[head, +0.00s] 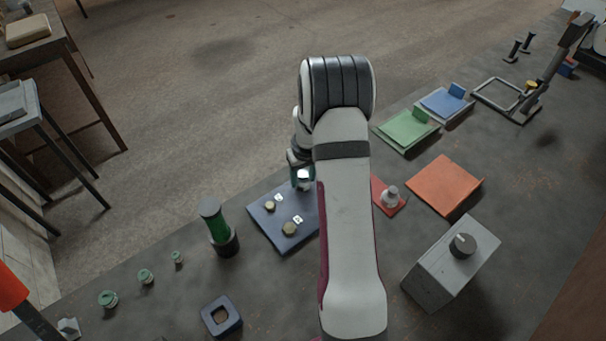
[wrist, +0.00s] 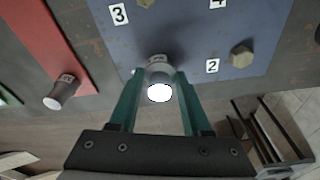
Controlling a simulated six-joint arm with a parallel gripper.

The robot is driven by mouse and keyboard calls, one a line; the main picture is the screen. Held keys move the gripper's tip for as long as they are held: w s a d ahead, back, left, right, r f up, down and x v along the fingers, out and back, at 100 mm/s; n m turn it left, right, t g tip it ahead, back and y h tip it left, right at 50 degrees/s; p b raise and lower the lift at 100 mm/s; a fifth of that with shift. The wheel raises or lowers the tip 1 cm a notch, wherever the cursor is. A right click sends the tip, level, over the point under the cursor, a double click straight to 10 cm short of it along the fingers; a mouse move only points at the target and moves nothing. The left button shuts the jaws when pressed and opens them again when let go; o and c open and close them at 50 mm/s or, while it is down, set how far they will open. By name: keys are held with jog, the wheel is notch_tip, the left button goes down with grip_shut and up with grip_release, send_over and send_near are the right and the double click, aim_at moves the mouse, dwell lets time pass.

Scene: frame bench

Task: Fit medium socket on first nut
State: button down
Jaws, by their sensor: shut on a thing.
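My gripper (wrist: 160,95) is shut on a silver socket (wrist: 158,72) with a bright white end. In the head view my gripper (head: 302,183) is over the far edge of the blue plate (head: 262,218). Brass nuts show on the plate, one (wrist: 241,55) by label 2 and one (wrist: 146,3) by label 3 in the wrist view. Any nut under the held socket is hidden, and I cannot tell whether the socket touches one. Another socket (wrist: 62,92) stands on the red mat (head: 379,186), and it also shows in the head view (head: 390,197).
My arm hides part of the plate. A green-handled tool (head: 217,228) stands left of it. Several small green-topped pieces (head: 146,277) and a square block (head: 221,316) are at the front left. A grey box with a knob (head: 440,270) and an orange mat (head: 445,185) lie right.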

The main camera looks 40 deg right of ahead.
jog(key=shift+f, duration=0.15)
jog(key=shift+c, duration=1.4)
grip_release()
notch_tip(320, 180, up, 16)
jog(key=s, duration=0.2)
jog(key=shift+s+a+f, duration=0.15)
jog(key=shift+a+f, duration=0.1)
jog(key=shift+a, duration=0.05)
jog(key=s+a+r, duration=0.2)
jog(key=a, duration=0.4)
jog(key=s+a+r, duration=0.2)
jog(key=s+a, duration=0.1)
jog(key=a, duration=0.2)
jog(key=s+a+m+g+y, duration=0.2)
jog(key=s+a, duration=1.3)
jog(key=s, duration=0.4)
jog(key=shift+a+f+m, duration=0.2)
jog(key=shift+m, duration=0.1)
